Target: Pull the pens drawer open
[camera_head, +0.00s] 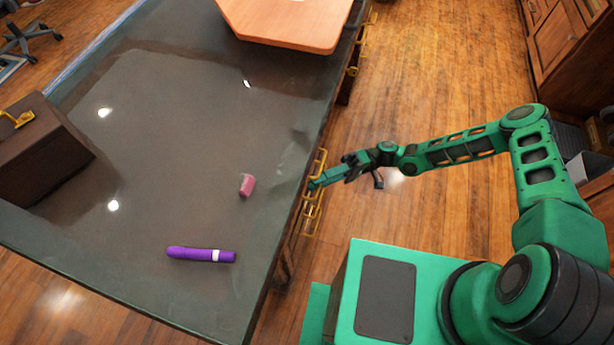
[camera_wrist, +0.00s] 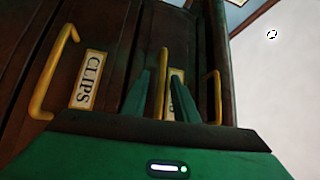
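In the wrist view a dark drawer front has a label (camera_wrist: 173,80) mostly hidden behind a finger; only the end of its word, seemingly an S, shows, so I cannot confirm that it reads PENS. A yellow bar handle (camera_wrist: 163,75) stands beside this label. My gripper (camera_wrist: 164,85) has its two green fingers apart, one on each side of this handle, with gaps visible; contact is not evident. In the head view my gripper (camera_head: 316,184) is at the yellow handles (camera_head: 313,212) on the desk's side. The drawers look shut.
A drawer labelled CLIPS (camera_wrist: 86,80) with a yellow handle (camera_wrist: 54,75) is to the left; another handle (camera_wrist: 214,97) is to the right. The wood floor (camera_head: 420,60) beyond is clear.

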